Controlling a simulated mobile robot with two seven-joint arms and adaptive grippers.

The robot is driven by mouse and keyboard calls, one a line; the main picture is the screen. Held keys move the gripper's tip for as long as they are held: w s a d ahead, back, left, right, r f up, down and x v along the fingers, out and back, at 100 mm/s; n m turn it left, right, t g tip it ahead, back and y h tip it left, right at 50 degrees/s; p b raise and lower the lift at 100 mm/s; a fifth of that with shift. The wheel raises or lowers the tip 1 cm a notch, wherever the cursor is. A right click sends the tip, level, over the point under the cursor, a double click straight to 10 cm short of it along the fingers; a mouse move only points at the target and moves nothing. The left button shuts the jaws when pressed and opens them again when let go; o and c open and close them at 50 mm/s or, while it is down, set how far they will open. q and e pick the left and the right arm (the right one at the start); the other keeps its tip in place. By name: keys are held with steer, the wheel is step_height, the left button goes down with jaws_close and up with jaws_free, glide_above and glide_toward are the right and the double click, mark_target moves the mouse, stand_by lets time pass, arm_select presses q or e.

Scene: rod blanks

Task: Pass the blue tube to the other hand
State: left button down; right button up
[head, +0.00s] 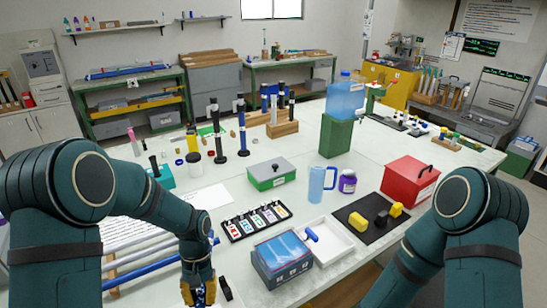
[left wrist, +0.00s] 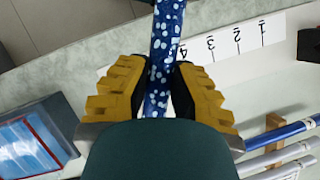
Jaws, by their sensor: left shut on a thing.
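My left gripper (head: 198,291) points down at the bottom edge of the head view. In the left wrist view, its yellow-and-black fingers (left wrist: 158,92) are shut on a blue tube with white speckles (left wrist: 166,35). The tube runs up out of the picture between the fingers, and its lower part is hidden behind my own dark green part. I cannot make out the held tube in the head view. A plain blue rod (head: 150,270) lies to the left of the gripper, and it also shows in the left wrist view (left wrist: 285,135). My right gripper is out of view.
White rods (head: 130,240) lie beside the plain blue rod. A blue-topped box (head: 284,258), a white tray (head: 335,243) and a tray of coloured labels (head: 257,220) stand right of the left gripper. A numbered white strip (left wrist: 225,42) lies below the held tube.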

arm_select(q)
steer(key=shift+w+d+m, duration=0.1)
steer(key=shift+w+m, duration=0.05)
steer(key=shift+m, duration=0.35)
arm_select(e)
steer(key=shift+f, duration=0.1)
